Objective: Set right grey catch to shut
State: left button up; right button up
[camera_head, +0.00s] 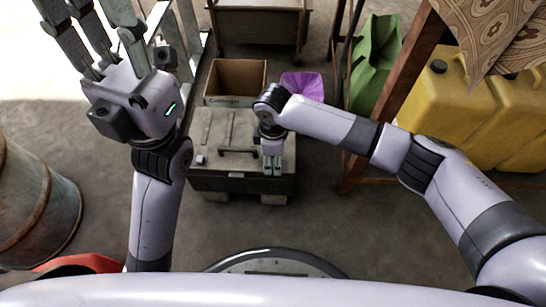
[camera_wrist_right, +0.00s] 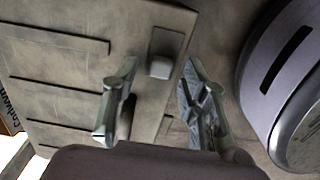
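A grey-brown chest (camera_head: 222,128) with a flat lid stands on the floor in the middle of the head view. A small grey catch (camera_head: 201,160) shows at the left of its front edge. My right gripper (camera_head: 272,170) points down over the right part of the front edge and hides the right catch there. In the right wrist view the right grey catch (camera_wrist_right: 164,50) sits at the lid edge, ahead of the gap between the two spread, empty fingers. I cannot tell its setting. My left gripper (camera_head: 92,25) is raised away from the chest, with its fingers spread and empty.
Yellow canisters (camera_head: 440,105) stand at the right and a rusty barrel (camera_head: 35,205) at the left.

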aim_at(273, 162)
jog(key=shift+r, duration=0.1)
notch_tip(273, 162, up, 12)
dwell(0.5)
dwell(0.4)
